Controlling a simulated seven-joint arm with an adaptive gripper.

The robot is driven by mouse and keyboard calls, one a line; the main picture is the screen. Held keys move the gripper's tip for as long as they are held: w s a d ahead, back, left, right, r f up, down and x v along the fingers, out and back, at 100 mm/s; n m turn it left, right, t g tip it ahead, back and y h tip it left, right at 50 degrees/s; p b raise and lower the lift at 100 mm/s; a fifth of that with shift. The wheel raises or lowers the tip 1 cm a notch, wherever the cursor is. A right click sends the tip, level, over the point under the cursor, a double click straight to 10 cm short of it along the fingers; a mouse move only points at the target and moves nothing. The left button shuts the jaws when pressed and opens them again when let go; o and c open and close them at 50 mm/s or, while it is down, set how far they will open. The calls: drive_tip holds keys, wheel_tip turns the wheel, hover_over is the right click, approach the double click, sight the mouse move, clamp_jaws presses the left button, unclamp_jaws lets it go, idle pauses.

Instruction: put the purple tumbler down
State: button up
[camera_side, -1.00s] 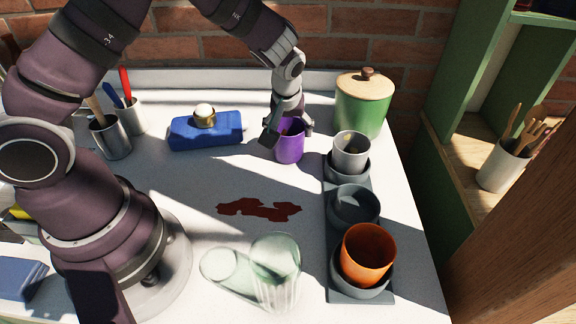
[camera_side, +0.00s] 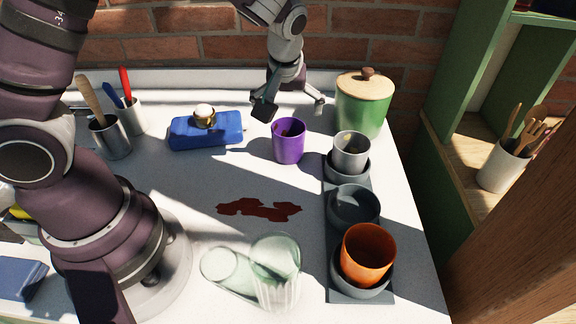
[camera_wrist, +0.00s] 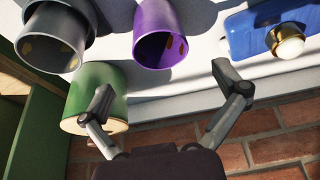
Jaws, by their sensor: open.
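The purple tumbler (camera_side: 289,142) stands upright on the white table, between the blue block and the green canister. In the wrist view the purple tumbler (camera_wrist: 161,40) is at the top middle, with its open mouth showing and its far end cut off by the frame edge. My gripper (camera_side: 292,107) is open and empty, above and behind the tumbler and apart from it. In the wrist view the fingers of my gripper (camera_wrist: 163,80) are spread wide with nothing between them.
A green lidded canister (camera_side: 363,108) stands right of the tumbler. A grey cup (camera_side: 351,151) and an orange cup (camera_side: 368,252) sit in a dark holder (camera_side: 340,290). A blue block (camera_side: 190,137) lies left.

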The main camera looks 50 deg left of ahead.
drive_tip(key=s+r+m+h, duration=0.1)
drive_tip(key=s+r+m, duration=0.2)
drive_tip(key=s+r, duration=0.45)
drive_tip(key=s+d+r+m+t+h, duration=0.1)
drive_tip(key=s+r+m+t+h, duration=0.1)
drive_tip(key=s+m, duration=0.4)
drive_tip(key=shift+s+d+r, duration=0.15)
drive_tip(key=shift+s+r, duration=0.15)
drive_tip(key=shift+s, duration=0.6)
